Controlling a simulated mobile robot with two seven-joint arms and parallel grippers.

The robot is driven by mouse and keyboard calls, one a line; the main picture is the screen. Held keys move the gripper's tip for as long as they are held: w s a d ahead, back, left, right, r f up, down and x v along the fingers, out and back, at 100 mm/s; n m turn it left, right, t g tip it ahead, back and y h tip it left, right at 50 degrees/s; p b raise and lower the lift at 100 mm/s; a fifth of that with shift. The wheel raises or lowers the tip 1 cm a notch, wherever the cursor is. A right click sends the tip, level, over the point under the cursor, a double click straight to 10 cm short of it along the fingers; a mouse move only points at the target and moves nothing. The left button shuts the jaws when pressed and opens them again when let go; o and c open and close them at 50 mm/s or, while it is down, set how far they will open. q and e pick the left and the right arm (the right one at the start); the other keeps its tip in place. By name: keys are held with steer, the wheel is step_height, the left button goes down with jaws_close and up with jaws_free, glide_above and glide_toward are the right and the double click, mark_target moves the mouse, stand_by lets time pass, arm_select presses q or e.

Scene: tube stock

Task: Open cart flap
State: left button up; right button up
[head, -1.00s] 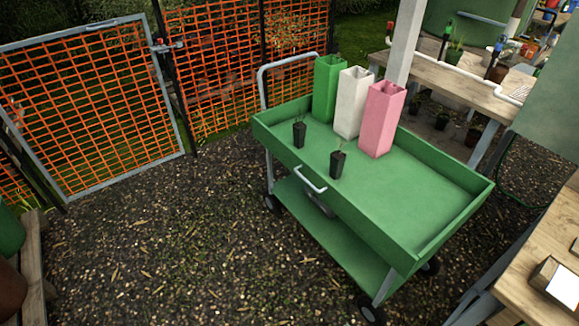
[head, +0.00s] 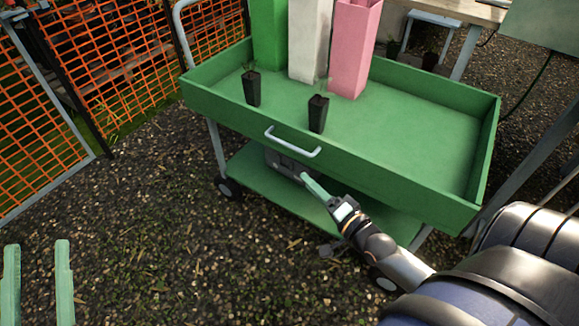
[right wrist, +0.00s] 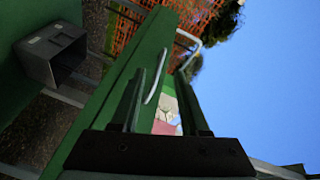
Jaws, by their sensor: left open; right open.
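The green cart (head: 420,135) stands ahead, with its front flap (head: 368,175) upright, level with the side walls. A pale bar handle (head: 292,144) is on the flap's outer face; it also shows in the right wrist view (right wrist: 157,72). My right gripper (head: 308,180) is in front of the cart, just below the handle, with nothing held. In the right wrist view its two fingers (right wrist: 160,95) are apart and point toward the flap and handle; I cannot tell whether they touch. My left gripper (head: 38,250) is open and empty at the lower left, far from the cart.
Pink (head: 355,50), white (head: 310,40) and green (head: 268,35) square tubes and two small black pots (head: 318,113) stand on the cart's top. A grey box (right wrist: 52,50) sits under it. Orange mesh fencing (head: 40,140) is at left. The gravel in front is clear.

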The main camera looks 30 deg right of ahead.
mark_target(289, 144)
arm_select(q)
steer(key=s+m+h+b, duration=0.1)
steer(key=h, duration=0.1)
steer(key=s+r+m+h+b, duration=0.1)
steer(key=s+h+b, duration=0.1)
steer(key=s+d+m+h+b, duration=0.1)
steer(key=m+b, duration=0.1)
steer(key=shift+s+r+h, duration=0.15)
steer(key=shift+s+h, duration=0.15)
steer(key=shift+h, duration=0.1)
arm_select(e)
steer(key=w+d+m, duration=0.1)
steer(key=w, duration=0.3)
steer(key=w+m+t, duration=0.1)
steer(key=w, duration=0.4)
steer(key=w+d+h, duration=0.1)
steer(key=w, duration=0.4)
steer(key=shift+d+r+m, duration=0.35)
steer(key=shift+m, duration=0.05)
steer(key=shift+s, duration=0.1)
steer(key=shift+c, duration=0.3)
jaws_close()
